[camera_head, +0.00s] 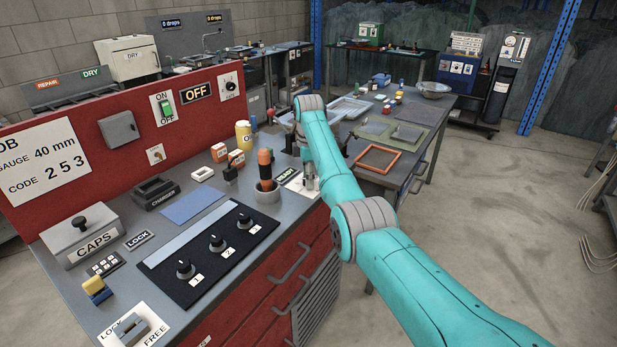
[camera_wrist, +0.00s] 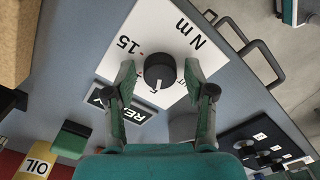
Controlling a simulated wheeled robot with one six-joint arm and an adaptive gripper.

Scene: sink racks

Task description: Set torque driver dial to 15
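The black round dial (camera_wrist: 159,72) sits on a white plate (camera_wrist: 180,28) marked "N m" in the wrist view. A "15" with a red mark (camera_wrist: 140,53) is at its upper left. A small white line on the dial's lower side seems to face down, towards a 5-like numeral. My gripper (camera_wrist: 160,68) is open, with one finger on each side of the dial and gaps visible at both sides. In the head view my gripper (camera_head: 309,172) is over the right end of the bench, and the dial is hidden there.
A READY sign (camera_head: 286,174) lies beside the plate. A black and orange upright tool (camera_head: 265,165) stands in a grey holder (camera_head: 267,195) to the left. A black panel with three numbered knobs (camera_head: 205,255) is nearer. An orange frame (camera_head: 378,159) lies on the table beyond.

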